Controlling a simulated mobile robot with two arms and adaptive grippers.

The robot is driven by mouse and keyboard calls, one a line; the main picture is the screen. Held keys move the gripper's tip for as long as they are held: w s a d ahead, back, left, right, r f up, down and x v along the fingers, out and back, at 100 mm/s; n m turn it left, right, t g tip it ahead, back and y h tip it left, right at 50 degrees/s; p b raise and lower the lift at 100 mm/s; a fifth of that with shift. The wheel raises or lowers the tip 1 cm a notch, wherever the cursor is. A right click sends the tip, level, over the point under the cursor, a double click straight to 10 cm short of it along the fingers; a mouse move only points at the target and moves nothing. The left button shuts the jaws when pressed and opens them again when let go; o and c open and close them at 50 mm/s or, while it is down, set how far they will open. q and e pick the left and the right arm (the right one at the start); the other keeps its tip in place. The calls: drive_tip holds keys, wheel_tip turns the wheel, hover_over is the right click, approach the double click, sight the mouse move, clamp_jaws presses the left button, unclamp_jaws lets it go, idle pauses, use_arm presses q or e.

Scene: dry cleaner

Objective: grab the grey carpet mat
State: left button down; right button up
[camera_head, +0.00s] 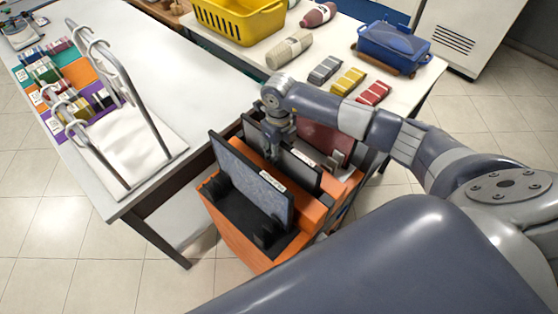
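An orange rack (227,226) with black holders stands on the floor beside the white table and holds several upright mats. The front mat (250,182) is blue-grey with a white label. Behind it stands a dark-edged grey mat (301,172), also labelled, and behind that a dark red mat (318,134). I cannot tell for sure which is the grey carpet mat. My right gripper (275,155) points down into the rack, at the middle grey mat and behind the front one. Its fingertips are small and partly hidden, so its grip is unclear. My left gripper is out of view.
The back table holds a yellow basket (240,20), rolled cloths (289,49), folded cloths (348,82) and a blue container (393,45). Tiled floor (75,240) is clear at lower left.

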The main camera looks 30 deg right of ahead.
drive_tip(key=shift+f, duration=0.7)
clamp_jaws()
drive_tip(key=shift+r, duration=0.2)
